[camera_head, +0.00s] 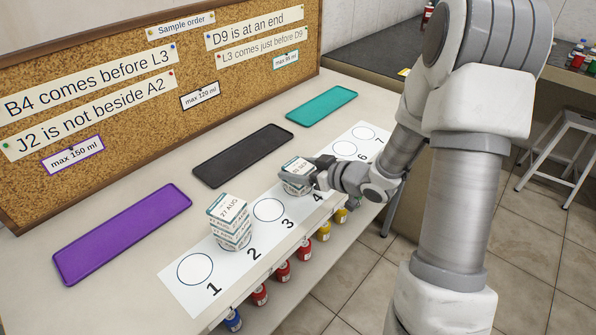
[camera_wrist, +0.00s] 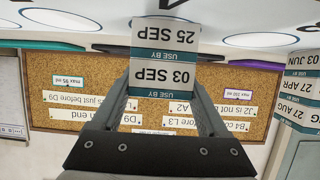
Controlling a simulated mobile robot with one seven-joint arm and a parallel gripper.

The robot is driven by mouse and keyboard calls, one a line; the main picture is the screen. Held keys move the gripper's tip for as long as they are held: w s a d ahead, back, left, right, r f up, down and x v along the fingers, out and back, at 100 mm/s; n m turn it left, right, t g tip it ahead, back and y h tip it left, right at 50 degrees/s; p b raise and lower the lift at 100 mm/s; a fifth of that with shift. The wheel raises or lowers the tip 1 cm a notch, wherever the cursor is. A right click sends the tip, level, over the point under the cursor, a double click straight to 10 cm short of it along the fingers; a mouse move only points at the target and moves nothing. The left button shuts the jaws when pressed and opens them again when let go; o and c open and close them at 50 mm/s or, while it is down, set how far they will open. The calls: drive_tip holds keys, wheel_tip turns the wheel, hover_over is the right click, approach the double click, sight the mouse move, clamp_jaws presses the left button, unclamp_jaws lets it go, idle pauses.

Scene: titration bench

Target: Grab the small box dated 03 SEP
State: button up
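The box dated 03 SEP (camera_wrist: 163,76) shows upside down in the wrist view, between the two fingers of my gripper (camera_wrist: 162,88). The fingers lie close along its two sides; I cannot tell whether they press on it. A box dated 25 SEP (camera_wrist: 165,34) is right against it, below it in the stack. In the head view, my gripper (camera_head: 314,170) is at this small stack of white boxes (camera_head: 297,186) at place 4 on the white strip. Part of the stack is hidden by my gripper.
Another stack, with 27 AUG (camera_head: 229,208) on top, stands at place 2; it also shows at the wrist view's right edge (camera_wrist: 298,112). Purple (camera_head: 125,232), black (camera_head: 243,155) and teal (camera_head: 322,105) trays lie empty before the corkboard (camera_head: 120,140). Circles 1 and 3 are bare.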

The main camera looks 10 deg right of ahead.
drive_tip(key=c, duration=0.9)
drive_tip(key=shift+r, duration=0.15)
